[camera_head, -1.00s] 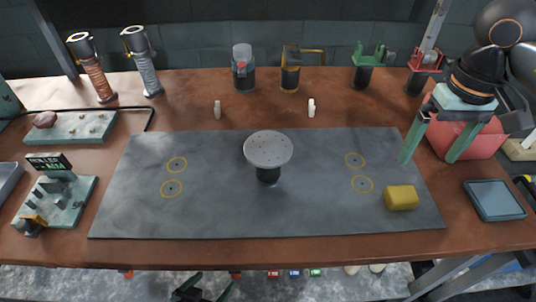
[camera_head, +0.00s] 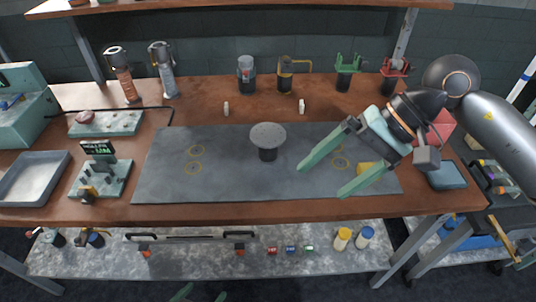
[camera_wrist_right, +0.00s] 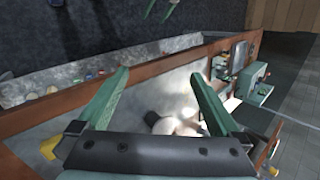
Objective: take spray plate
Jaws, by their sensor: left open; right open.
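The spray plate (camera_head: 268,135) appears to be the round grey disc with small holes, on a short dark stem upright near the middle of the grey mat (camera_head: 225,185). My right gripper (camera_head: 321,182) is open and empty, to the right of and nearer than the disc, its fingers pointing left and apart from it. In the right wrist view, the open fingers (camera_wrist_right: 160,75) frame a pale, glare-washed round shape, probably the disc (camera_wrist_right: 172,125), partly hidden by the gripper body. My left gripper (camera_head: 184,292) shows only its green fingertips, low in front of the bench.
A yellow block (camera_head: 366,169) lies on the mat behind my right gripper. Two small white pegs stand behind the mat, one at right (camera_head: 302,106). Tools and holders line the back. A grey tray (camera_head: 35,178) is at left.

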